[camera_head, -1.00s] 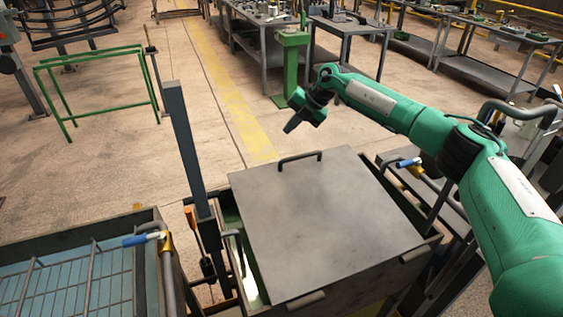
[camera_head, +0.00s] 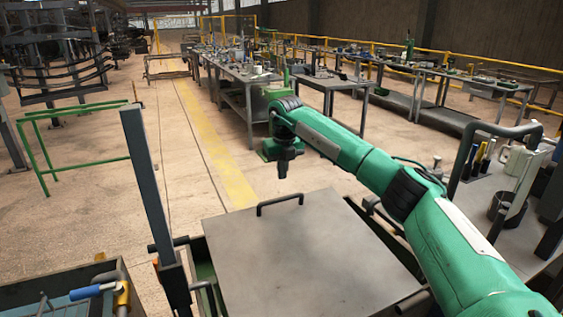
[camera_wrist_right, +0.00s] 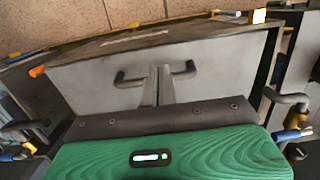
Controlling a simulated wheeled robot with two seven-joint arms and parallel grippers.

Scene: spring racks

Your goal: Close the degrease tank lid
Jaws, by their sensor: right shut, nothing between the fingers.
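The degrease tank lid (camera_head: 310,260) is a flat grey plate over the tank, with a dark bar handle (camera_head: 280,204) near its far edge. A strip of the green tank inside (camera_head: 204,262) shows along the left side; I cannot tell whether the lid lies fully flat. My right gripper (camera_head: 283,175) points down above and just beyond the handle in the head view, shut and empty. In the right wrist view, its fingers (camera_wrist_right: 158,76) overlap the middle of the handle (camera_wrist_right: 130,80) in front of the lid (camera_wrist_right: 90,88); contact is unclear. My left gripper is not in view.
A dark upright post (camera_head: 146,180) stands at the lid's left. A tank with a blue-handled valve (camera_head: 92,291) is at the lower left. A green rail frame (camera_head: 75,140) stands farther left. A bench with tools (camera_head: 510,190) is at the right.

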